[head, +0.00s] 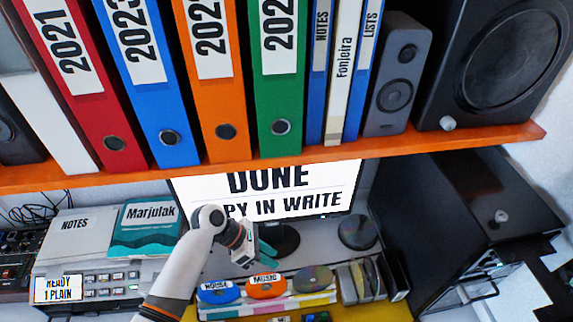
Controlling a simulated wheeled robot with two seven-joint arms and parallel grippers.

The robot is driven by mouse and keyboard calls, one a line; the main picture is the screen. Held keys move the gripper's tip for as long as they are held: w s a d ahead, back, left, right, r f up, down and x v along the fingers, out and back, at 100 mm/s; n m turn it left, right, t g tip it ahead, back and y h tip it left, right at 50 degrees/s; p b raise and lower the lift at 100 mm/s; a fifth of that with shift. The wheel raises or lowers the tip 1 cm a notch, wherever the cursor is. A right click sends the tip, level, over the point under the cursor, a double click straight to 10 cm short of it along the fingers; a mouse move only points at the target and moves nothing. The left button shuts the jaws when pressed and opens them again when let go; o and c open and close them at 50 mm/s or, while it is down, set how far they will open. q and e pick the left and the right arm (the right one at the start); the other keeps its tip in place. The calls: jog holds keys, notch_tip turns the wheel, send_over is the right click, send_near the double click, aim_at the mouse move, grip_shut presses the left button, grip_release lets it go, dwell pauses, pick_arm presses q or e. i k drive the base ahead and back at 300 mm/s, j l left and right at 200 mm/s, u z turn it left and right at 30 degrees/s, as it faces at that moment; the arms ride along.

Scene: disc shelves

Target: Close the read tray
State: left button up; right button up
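My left gripper (262,252) hangs in front of the monitor's lower edge, above the discs on the desk. Its teal fingertips are small and partly hidden by its own body, so I cannot tell whether it is open or shut. A black computer tower (455,200) stands at the right, well apart from the gripper. A pale, thin edge (482,298) shows low beside the tower; I cannot tell whether it is the read tray. My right gripper is not in view.
The monitor (300,190) reads "DONE" and "PY IN WRITE". An orange shelf (300,160) with binders and speakers overhangs the desk. Discs labelled in blue (218,291) and orange (266,286) lie below the gripper. A device showing "READY 1 PLAIN" (58,289) stands left.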

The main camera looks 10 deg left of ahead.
aim_at(529, 252)
jog(key=k, duration=1.5)
